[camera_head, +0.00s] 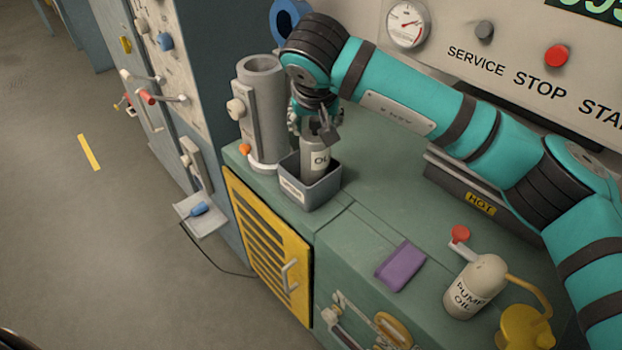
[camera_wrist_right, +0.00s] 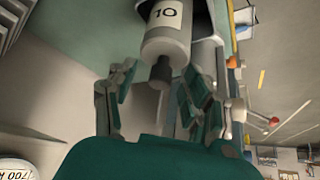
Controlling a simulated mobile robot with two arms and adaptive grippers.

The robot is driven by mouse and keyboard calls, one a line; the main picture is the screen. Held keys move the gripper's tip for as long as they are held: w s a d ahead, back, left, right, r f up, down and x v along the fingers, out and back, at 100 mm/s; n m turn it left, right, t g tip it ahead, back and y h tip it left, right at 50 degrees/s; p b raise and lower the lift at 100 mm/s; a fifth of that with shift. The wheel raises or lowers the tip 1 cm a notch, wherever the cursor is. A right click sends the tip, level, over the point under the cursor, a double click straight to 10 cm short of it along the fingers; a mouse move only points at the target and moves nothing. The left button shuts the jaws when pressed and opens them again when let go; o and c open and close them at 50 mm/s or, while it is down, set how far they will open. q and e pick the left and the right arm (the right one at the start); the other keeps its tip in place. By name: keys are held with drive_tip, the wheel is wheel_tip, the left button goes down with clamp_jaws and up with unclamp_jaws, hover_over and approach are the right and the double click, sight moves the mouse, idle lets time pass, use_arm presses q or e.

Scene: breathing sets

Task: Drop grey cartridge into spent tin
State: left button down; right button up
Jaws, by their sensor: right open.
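The grey cartridge (camera_head: 318,156), with a white label, stands roughly upright in the small dark grey tin (camera_head: 318,188) on the green cabinet top. Its upper part shows above the tin's rim. My right gripper (camera_head: 317,126) is directly above the tin, with its fingers around the cartridge's top end. In the right wrist view the fingers (camera_wrist_right: 160,88) are spread on both sides of the cartridge's dark stem, with gaps. The cartridge body (camera_wrist_right: 166,38) also shows there, its lower end inside the tin. My left gripper is out of view.
A tall grey cylinder housing (camera_head: 262,110) stands just left of the tin. A purple cloth (camera_head: 401,266), a pump oil can (camera_head: 474,287) and a dark box marked HOT (camera_head: 468,196) are to the right. The green top between tin and cloth is clear.

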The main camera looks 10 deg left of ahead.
drive_tip(key=shift+r, duration=0.1)
drive_tip(key=v, duration=1.2)
